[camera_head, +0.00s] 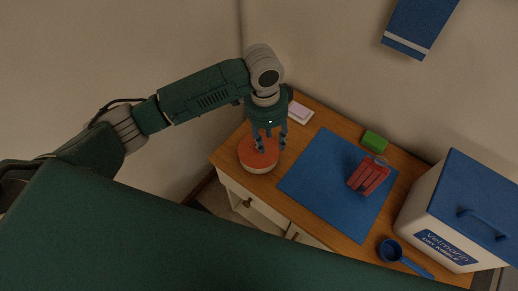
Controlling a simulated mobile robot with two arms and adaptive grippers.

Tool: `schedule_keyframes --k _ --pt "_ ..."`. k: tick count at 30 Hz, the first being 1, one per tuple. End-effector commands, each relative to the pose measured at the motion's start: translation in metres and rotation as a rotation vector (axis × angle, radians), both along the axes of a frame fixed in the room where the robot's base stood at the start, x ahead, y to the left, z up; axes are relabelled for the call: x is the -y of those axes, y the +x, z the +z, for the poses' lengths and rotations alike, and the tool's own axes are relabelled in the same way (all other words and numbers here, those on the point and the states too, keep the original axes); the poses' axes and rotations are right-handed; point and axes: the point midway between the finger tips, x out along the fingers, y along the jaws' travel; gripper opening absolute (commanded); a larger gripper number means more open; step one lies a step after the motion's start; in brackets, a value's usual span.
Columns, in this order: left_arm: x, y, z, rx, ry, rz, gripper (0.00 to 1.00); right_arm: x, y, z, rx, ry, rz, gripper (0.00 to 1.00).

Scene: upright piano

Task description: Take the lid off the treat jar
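The treat jar (258,171) looks like a low, round, cream container near the left end of the wooden cabinet top. Its round orange-red lid (253,159) is on it. My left gripper (270,148) points down over the lid, with its fingers apart. The fingers overlap the far right part of the lid in the picture. I cannot tell whether they touch it, and any knob on the lid is hidden or too small to see. My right gripper is not in view.
A blue mat (320,188) lies right of the jar, with a red striped object (367,178) on it. A green block (375,141) and a pale pad (300,112) are behind. A kibble bin (425,222) and blue scoop (391,250) stand right.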

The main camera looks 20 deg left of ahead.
Motion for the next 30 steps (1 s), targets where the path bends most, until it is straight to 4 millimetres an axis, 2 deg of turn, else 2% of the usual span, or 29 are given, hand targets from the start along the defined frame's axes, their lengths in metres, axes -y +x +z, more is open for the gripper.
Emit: schedule_keyframes --k 1,3,8,18,23,30 --pt "-0.014 0.010 0.011 -0.002 0.033 -0.005 0.40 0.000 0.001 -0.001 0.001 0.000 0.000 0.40" --pt "-0.025 0.016 0.021 -0.014 0.060 -0.011 0.40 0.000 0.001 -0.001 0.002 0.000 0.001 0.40" --pt "-0.040 0.022 0.029 -0.032 0.092 -0.013 0.40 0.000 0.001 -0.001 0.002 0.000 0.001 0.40" --pt "-0.040 0.023 -0.017 -0.033 0.093 -0.013 0.40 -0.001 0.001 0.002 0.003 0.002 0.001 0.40" --pt "-0.040 0.023 -0.028 -0.033 0.092 -0.014 0.40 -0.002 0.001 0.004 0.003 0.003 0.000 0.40" --pt "-0.041 0.023 -0.063 -0.033 0.093 -0.013 0.40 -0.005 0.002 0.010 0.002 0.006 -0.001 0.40"
